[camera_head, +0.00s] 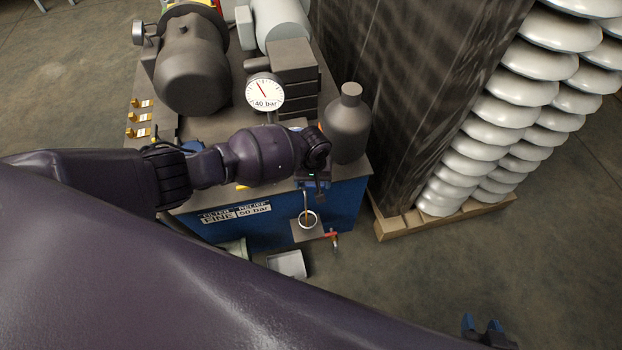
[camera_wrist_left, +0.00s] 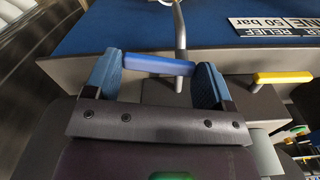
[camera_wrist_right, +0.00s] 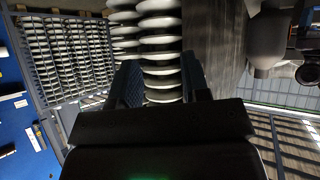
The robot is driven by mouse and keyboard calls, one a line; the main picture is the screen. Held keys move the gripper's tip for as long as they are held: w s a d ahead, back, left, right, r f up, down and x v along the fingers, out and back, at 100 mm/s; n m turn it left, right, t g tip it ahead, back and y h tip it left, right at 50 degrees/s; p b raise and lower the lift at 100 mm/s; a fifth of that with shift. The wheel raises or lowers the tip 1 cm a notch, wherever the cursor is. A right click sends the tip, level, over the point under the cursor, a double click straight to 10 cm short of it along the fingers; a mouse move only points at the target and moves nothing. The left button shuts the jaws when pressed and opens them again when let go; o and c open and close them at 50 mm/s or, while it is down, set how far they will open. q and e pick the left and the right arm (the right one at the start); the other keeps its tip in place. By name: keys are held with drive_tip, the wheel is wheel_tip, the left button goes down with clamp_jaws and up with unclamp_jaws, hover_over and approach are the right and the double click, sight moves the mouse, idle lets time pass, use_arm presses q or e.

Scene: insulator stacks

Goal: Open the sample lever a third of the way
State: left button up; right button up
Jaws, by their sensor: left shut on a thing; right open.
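A blue lever (camera_wrist_left: 158,64) lies across between the two blue fingers of my left gripper (camera_wrist_left: 155,75) in the left wrist view, close above a grey ledge. The fingers close on its ends, and a silver pipe (camera_wrist_left: 180,25) runs beside it. In the head view my left gripper (camera_head: 317,185) is at the front of the blue machine (camera_head: 340,200), and my wrist hides the lever there. A brownish tube or stream (camera_head: 307,205) stands above a white-rimmed round opening (camera_head: 308,220). My right gripper (camera_head: 481,330) is open and empty, low over the floor at lower right.
A yellow lever (camera_wrist_left: 284,76) sits right of the blue one. A red lever (camera_head: 334,238) is by the machine's lower front. A gauge (camera_head: 264,92) and dark bottle (camera_head: 348,122) stand on top. Insulator stacks (camera_head: 500,110) rise at right.

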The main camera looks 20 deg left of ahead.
sight(313, 185)
use_arm(q)
drive_tip(key=shift+r+m, duration=0.2)
drive_tip(key=shift+m, duration=0.5)
drive_tip(key=shift+s+d+f+m+p, duration=0.1)
drive_tip(key=shift+m+p, duration=0.2)
drive_tip(key=shift+m, duration=0.1)
drive_tip(key=o, duration=0.9)
drive_tip(key=shift+s+f, duration=0.1)
drive_tip(key=shift+r, duration=0.35)
wheel_tip(313, 185, up, 10)
drive_tip(key=p, duration=0.3)
drive_tip(key=shift+r, duration=0.1)
